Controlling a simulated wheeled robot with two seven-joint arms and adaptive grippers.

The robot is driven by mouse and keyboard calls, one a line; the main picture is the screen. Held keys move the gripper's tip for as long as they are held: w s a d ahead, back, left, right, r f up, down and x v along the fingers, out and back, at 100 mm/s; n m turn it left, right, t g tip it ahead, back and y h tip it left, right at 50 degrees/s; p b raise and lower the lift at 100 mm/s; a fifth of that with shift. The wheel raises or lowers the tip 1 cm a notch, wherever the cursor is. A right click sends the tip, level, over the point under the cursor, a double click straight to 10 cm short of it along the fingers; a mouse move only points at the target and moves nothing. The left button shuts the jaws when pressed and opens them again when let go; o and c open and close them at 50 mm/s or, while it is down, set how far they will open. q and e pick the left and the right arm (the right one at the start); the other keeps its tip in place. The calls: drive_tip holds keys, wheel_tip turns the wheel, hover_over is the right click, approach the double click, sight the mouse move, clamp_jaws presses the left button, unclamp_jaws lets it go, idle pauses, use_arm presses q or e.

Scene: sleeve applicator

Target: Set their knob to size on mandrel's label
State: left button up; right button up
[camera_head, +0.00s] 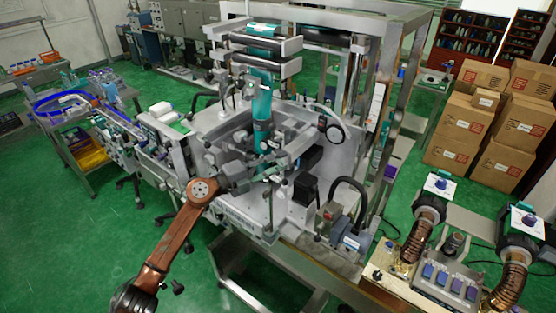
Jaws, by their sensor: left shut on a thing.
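The sleeve applicator (325,170) is a large grey machine in the middle of the head view. A teal upright column (262,95), perhaps sleeve film over a mandrel, runs down its front. My left arm comes in from the lower left, and my left gripper (270,170) is at the machine's front, below the column. It is shut on a small machine part that its fingers hide. A dark round wheel or knob (334,132) is up and right of the gripper. I cannot read a size label. My right gripper is not in view.
Cardboard boxes (465,128) stand behind. A cart (75,125) is at left. Green floor (60,230) is open at lower left.

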use_arm(q)
drive_tip(key=shift+n, duration=0.6)
drive_tip(key=o, duration=1.1)
drive_tip(key=shift+o, duration=0.2)
drive_tip(key=shift+a, duration=0.1)
drive_tip(key=v, duration=1.2)
drive_tip(key=shift+f, duration=0.25)
drive_tip(key=shift+r+p, duration=0.15)
drive_tip(key=shift+p, duration=0.2)
